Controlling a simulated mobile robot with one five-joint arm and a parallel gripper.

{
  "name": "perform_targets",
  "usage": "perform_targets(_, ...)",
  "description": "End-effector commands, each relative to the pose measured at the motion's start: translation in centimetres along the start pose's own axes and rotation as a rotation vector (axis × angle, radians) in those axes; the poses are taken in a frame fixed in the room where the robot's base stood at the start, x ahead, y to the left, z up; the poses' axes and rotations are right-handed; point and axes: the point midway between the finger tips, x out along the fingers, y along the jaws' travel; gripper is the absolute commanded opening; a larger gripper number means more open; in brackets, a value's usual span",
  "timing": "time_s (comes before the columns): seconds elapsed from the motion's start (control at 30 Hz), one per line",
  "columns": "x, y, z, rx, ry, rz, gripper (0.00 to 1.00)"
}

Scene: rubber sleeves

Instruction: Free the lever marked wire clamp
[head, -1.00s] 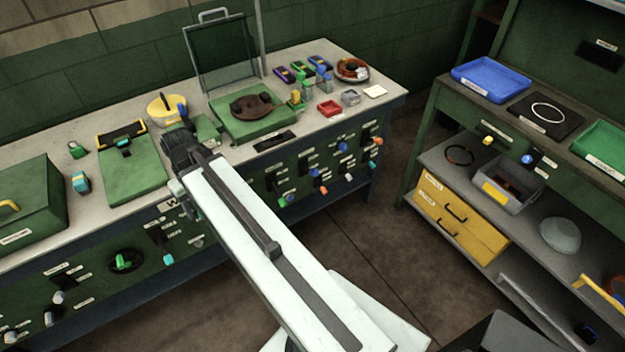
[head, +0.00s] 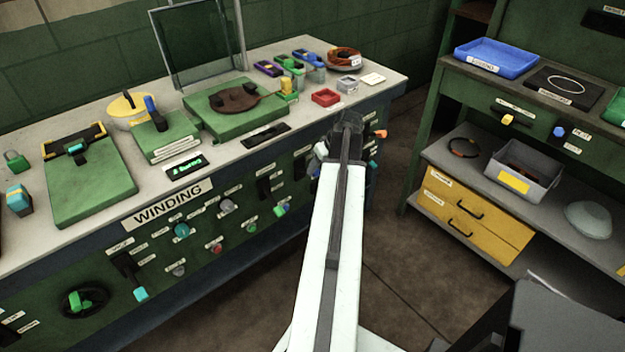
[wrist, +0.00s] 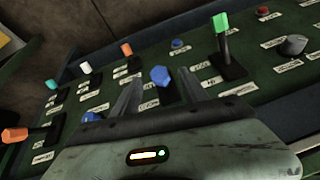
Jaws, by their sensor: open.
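My gripper (wrist: 160,76) is open in the wrist view, its two dark fingers spread in front of the bench's control panel. A blue-tipped handle (wrist: 160,78) shows between the fingers; I cannot tell how near they are to it, and nothing is gripped. A green-tipped lever (wrist: 221,25) stands on a black base right of the fingers. Orange-tipped (wrist: 126,49), white-tipped (wrist: 86,67) and teal-tipped (wrist: 52,84) handles stand to the left. The small labels are too blurred to read, so I cannot tell which lever is the wire clamp. In the head view my arm hides the fingertips.
The panel is on the front of a long bench (head: 225,165), under a "WINDING" sign (head: 168,204). Another orange-tipped handle (wrist: 15,135) juts out at the wrist view's left. A shelf unit with a yellow drawer box (head: 475,215) stands right. Floor (head: 400,255) between them is open.

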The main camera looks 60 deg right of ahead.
Motion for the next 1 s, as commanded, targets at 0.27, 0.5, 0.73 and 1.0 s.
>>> perform_targets(0.27,5.1,0.3,0.4,0.002,-0.001,0.001,0.52)
perform_targets(0.5,7.5,0.2,0.2,0.003,-0.001,0.001,0.52)
perform_targets(0.73,7.3,0.2,0.1,0.004,-0.001,0.001,0.47)
perform_targets(1.0,7.2,0.2,0.1,0.004,-0.001,0.001,0.0)
